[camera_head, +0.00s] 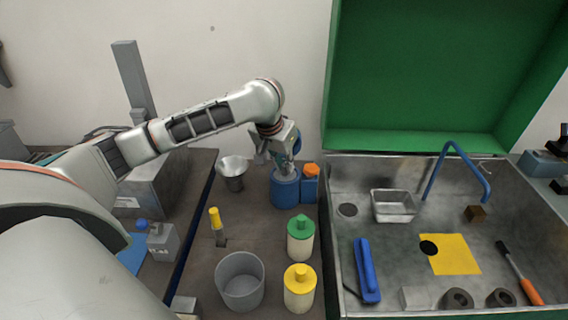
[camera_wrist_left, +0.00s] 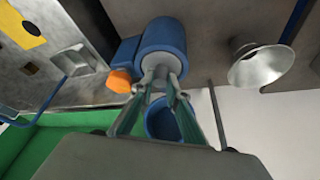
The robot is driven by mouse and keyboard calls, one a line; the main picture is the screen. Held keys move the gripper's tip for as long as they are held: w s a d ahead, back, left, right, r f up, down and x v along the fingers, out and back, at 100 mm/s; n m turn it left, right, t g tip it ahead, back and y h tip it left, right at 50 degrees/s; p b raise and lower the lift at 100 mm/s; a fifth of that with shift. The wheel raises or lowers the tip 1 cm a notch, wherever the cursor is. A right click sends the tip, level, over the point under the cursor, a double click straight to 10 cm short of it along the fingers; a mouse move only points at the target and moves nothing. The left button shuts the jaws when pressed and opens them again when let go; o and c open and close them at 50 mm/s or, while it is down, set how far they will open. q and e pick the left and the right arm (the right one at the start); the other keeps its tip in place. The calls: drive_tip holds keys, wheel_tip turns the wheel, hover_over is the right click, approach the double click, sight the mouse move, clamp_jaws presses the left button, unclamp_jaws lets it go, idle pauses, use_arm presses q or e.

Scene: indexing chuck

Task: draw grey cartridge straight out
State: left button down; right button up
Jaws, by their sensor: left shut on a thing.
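The blue chuck (camera_head: 285,190) stands upright on the brown bench, with an orange-topped blue block (camera_head: 311,182) against its right side. My left gripper (camera_head: 284,165) is above the chuck, pointing down. In the left wrist view the gripper (camera_wrist_left: 160,76) is shut on the grey cartridge (camera_wrist_left: 158,82) at the chuck's open end. The fingers hide much of the cartridge, and I cannot tell how deep it sits in the chuck (camera_wrist_left: 163,40). The orange cap (camera_wrist_left: 119,81) is close beside the fingers. My right gripper is not in view.
A metal funnel cup (camera_head: 233,173) stands left of the chuck. Green-topped (camera_head: 300,243) and yellow-topped (camera_head: 299,292) jars, a grey bin (camera_head: 240,284) and a yellow-handled tool (camera_head: 215,220) stand nearer. A metal tray with tools (camera_head: 400,255) lies right, before a green panel (camera_head: 420,75).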

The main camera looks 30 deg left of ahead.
use_arm(q)
wheel_tip(320, 180, up, 13)
idle(1.7)
